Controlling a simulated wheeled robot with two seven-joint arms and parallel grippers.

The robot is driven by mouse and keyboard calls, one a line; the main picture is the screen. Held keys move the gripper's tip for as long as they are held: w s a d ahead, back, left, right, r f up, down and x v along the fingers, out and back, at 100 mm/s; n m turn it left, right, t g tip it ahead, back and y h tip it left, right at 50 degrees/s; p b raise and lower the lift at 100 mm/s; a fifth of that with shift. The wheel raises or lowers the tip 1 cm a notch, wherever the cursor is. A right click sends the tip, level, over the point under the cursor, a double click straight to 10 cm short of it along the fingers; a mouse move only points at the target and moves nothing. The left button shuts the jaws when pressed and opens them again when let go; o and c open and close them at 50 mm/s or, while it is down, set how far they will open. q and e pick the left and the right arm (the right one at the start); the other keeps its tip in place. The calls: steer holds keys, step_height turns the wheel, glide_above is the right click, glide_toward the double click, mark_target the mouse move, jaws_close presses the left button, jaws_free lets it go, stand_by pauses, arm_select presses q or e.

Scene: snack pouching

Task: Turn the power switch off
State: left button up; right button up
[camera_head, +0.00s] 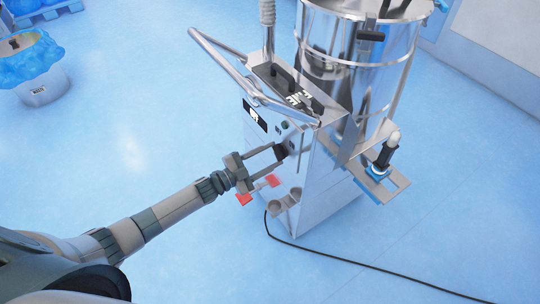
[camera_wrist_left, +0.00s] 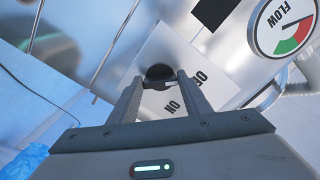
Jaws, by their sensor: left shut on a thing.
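The power switch is a round black knob (camera_wrist_left: 158,74) on a white label plate (camera_wrist_left: 175,45) marked ON and OFF in the left wrist view. My left gripper (camera_wrist_left: 157,84) has its two fingers on either side of this knob and is shut on it. In the head view my left gripper (camera_head: 280,154) reaches the front panel of the steel machine (camera_head: 320,185), and its fingertips and the panel edge partly hide the switch. I cannot tell exactly which mark the knob points to. My right gripper is not in view.
A FLOW gauge (camera_wrist_left: 287,25) sits beside the plate. A metal handle bar (camera_head: 222,70) juts out above my arm. A black cable (camera_head: 340,259) runs over the floor. A blue-lined bin (camera_head: 45,90) stands far left.

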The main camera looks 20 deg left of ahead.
arm_select(q)
steer(key=shift+a, duration=0.1)
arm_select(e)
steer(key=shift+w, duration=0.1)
arm_select(q)
steer(key=o, duration=1.1)
steer(key=shift+s, duration=0.1)
steer(key=b+v, duration=0.1)
steer(key=v, duration=1.6)
steer(key=shift+a+f, duration=0.1)
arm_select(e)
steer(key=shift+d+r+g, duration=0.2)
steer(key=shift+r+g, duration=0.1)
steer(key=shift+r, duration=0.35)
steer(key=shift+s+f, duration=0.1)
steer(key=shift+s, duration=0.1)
